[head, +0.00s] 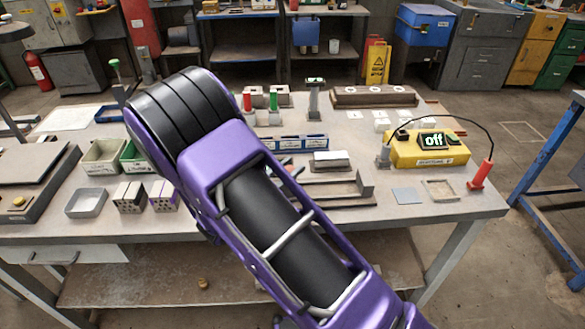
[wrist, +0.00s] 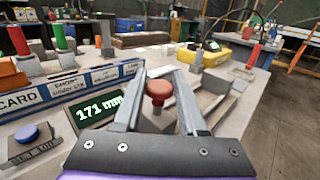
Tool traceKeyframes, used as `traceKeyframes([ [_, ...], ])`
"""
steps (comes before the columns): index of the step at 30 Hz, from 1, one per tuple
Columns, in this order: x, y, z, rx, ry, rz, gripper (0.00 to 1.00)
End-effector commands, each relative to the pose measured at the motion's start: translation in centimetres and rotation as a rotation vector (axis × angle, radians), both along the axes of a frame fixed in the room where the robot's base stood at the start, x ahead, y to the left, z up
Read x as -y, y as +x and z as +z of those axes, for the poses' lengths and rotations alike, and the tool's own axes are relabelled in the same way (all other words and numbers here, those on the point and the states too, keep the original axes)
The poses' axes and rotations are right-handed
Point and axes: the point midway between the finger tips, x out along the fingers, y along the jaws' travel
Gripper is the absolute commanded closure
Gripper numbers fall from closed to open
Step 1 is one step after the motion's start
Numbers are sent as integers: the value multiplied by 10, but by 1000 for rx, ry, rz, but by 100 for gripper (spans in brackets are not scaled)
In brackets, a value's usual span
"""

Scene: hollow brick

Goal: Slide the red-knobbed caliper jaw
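The red knob (wrist: 159,91) of the caliper jaw stands upright in the middle of the wrist view. My gripper (wrist: 159,76) has one finger on each side of the knob, and the fingers look parted. A thin gap seems to show on each side, so I see no firm contact. A dark display (wrist: 99,107) reading "171 mm" sits just left of the left finger. The jaw and beam under the knob are mostly hidden by my gripper. In the head view my purple arm hides my gripper and the knob.
Blue-fronted labelled trays (wrist: 65,88) lie left of the display. A blue knob on a block (wrist: 27,132) is at lower left. A yellow box (head: 428,150) reading "off", with a cabled red-handled probe (head: 482,174), stands at the right of the bench (head: 440,207). Small bins (head: 104,156) stand at left.

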Motion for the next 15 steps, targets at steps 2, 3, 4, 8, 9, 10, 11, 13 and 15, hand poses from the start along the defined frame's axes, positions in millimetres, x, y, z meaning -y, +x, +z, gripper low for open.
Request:
traceKeyframes([
  [2,0,0,0,0,0,0,43],
  [3,0,0,0,0,0,-1,36],
  [4,1,0,0,0,0,-1,31],
  [8,1,0,0,0,0,-1,31],
  [9,1,0,0,0,0,-1,31],
  [10,1,0,0,0,0,-1,31],
  [11,1,0,0,0,0,-1,31],
  [13,0,-1,0,0,0,-1,31],
  [15,-3,-3,0,-1,1,1,31],
])
